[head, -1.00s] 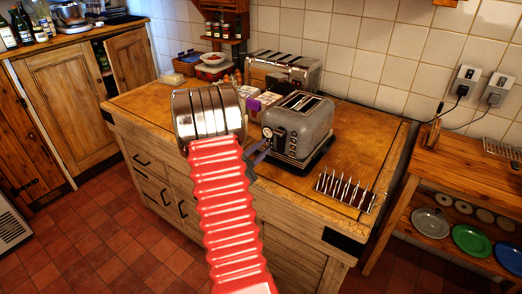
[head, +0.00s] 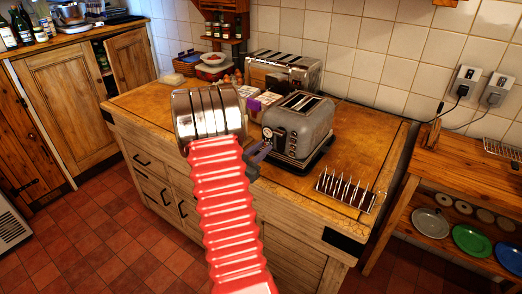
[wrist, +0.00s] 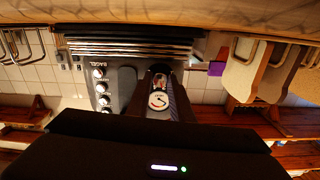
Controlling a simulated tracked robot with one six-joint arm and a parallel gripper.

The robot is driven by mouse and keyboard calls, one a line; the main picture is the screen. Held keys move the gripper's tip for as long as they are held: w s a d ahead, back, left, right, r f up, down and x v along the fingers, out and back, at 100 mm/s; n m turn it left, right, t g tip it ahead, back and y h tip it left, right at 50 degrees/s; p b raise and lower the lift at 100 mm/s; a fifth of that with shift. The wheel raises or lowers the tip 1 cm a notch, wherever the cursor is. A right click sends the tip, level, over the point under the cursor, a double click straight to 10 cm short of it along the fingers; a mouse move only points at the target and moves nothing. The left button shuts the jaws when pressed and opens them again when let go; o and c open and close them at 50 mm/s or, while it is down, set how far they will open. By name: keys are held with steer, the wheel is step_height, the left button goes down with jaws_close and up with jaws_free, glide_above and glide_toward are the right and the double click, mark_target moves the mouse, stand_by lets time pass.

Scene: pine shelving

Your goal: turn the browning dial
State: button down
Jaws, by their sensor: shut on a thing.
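The grey two-slot toaster (head: 298,128) stands on the wooden worktop. Its front faces left, toward my gripper (head: 264,149). In the wrist view the toaster appears upside down, with a column of small round buttons (wrist: 101,87) beside the dial. The browning dial (wrist: 158,100) has a pale face with a dark pointer mark and a little red. It sits between the two dark fingers of my gripper (wrist: 160,92), which is shut on it.
A larger chrome toaster (head: 283,73) stands behind. A wire toast rack (head: 346,190) is on the worktop at the right front. Small boxes (head: 258,102) stand left of the grey toaster. A low wooden shelf with plates (head: 472,240) is at the right.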

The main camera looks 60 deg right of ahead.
steer(key=shift+f+n, duration=0.2)
steer(key=shift+n, duration=0.4)
steer(key=c, duration=1.6)
jaws_free()
steer(key=shift+r, duration=0.1)
steer(key=shift+o, duration=0.2)
steer(key=w+a, duration=0.2)
steer(key=a, duration=1.1)
steer(key=shift+a, duration=0.35)
steer(key=shift+w, duration=0.1)
